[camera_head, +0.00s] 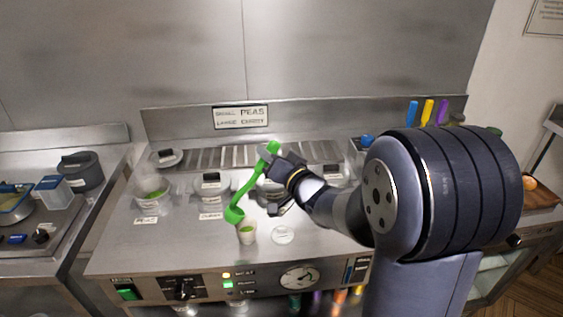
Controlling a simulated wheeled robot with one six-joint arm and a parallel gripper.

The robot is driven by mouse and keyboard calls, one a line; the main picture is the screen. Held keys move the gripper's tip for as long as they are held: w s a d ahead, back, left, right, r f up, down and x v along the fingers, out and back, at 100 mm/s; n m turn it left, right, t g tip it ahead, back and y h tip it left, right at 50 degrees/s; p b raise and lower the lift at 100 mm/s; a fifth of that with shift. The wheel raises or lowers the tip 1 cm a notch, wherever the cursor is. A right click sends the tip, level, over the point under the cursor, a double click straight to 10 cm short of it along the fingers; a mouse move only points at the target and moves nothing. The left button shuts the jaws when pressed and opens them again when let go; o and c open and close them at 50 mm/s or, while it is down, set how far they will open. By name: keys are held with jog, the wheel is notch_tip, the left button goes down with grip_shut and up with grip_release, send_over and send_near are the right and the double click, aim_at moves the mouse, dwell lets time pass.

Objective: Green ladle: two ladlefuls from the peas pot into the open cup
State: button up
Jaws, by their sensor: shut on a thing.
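My gripper (272,155) is shut on the upper handle of the green ladle (247,186). The ladle slants down to the left, and its bowl is just above and left of the open cup (247,237), close to its rim. The cup is small and pale, stands on the steel top and shows green inside. I cannot tell if the bowl holds anything. A clear pot with green contents (152,192), which looks like the peas pot, stands at the left with a label in front.
Lidded pots stand in the middle (211,184) and partly behind my gripper. A round pale lid or disc (283,235) lies right of the cup. A dark pot (81,170) stands on the left counter.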

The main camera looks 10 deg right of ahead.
jog(key=s+a+r+n+b, duration=0.2)
jog(key=s+a+n+b, duration=0.2)
jog(key=a+n+b, duration=0.3)
jog(key=a, duration=0.2)
jog(key=shift+a+r+n+g+b, duration=0.3)
jog(key=shift+r, duration=0.1)
notch_tip(320, 180, up, 9)
jog(key=p, duration=0.8)
jog(key=shift+s, duration=0.1)
